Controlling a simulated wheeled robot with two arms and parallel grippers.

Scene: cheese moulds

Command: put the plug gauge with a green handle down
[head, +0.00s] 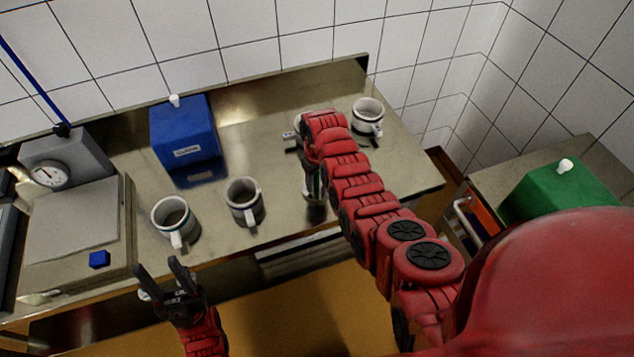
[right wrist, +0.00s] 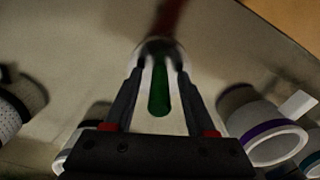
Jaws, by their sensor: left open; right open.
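The plug gauge with a green handle (right wrist: 159,92) is between the fingers of my right gripper (right wrist: 160,72) in the right wrist view. The fingers are open on either side of the handle. Its pale far end is by the steel surface; I cannot tell how firmly it rests there. In the head view the gauge (head: 314,187) shows partly, upright below my right gripper (head: 307,165), at the right part of the steel table (head: 275,145). My arm hides some of it. My left gripper (head: 168,277) is open and empty at the table's front edge.
Several mug-like moulds stand around: two front left (head: 174,221) (head: 244,202), one back right (head: 368,116). A purple-rimmed mould (right wrist: 270,140) is close right of my right gripper. A blue box (head: 184,135), a dial scale (head: 75,225) and a green box (head: 570,185) also show.

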